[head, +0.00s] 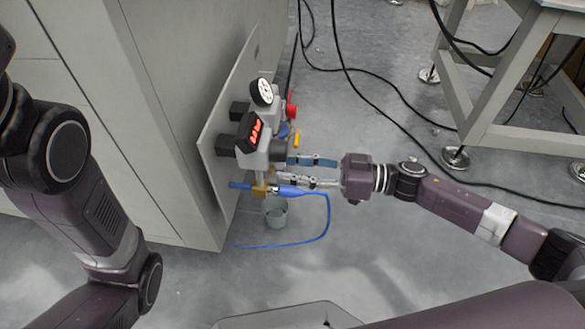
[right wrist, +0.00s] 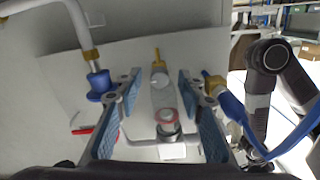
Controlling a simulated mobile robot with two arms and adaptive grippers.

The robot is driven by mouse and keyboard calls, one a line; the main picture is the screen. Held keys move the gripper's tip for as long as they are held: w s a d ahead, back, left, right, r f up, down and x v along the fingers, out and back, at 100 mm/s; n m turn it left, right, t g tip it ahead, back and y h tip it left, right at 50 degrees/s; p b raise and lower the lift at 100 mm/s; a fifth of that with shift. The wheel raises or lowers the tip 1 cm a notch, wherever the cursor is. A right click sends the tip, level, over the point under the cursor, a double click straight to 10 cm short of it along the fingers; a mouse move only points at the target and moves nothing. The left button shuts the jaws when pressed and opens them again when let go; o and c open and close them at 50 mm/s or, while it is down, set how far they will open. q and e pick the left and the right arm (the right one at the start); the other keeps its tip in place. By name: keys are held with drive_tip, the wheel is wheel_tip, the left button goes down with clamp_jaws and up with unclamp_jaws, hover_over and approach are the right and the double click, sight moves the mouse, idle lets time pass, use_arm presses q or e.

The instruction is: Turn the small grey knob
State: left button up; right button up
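A small panel unit (head: 256,158) of pale grey blocks is mounted on an upright plate. A dark grey round part (head: 279,147), perhaps the small grey knob, shows on its right side, close to my fingertips. My right gripper (head: 289,169) reaches in from the right with its fingers spread. In the right wrist view, the blue-padded fingers (right wrist: 159,100) stand apart on either side of a grey cylindrical part (right wrist: 165,92) with a red and white ring. I see no finger touching it. My left gripper is out of view; only my left arm shows.
A round gauge (head: 262,92), a red display (head: 256,131) and a red knob (head: 291,109) crowd the unit. A blue hose (head: 327,222) loops below the gripper. A grey cup (head: 275,214) hangs beneath. Black cables (head: 372,105) lie on the floor.

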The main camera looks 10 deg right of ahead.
drive_tip(key=shift+c, duration=0.6)
clamp_jaws()
drive_tip(key=shift+n+p, duration=2.8)
drive_tip(key=shift+n, duration=0.6)
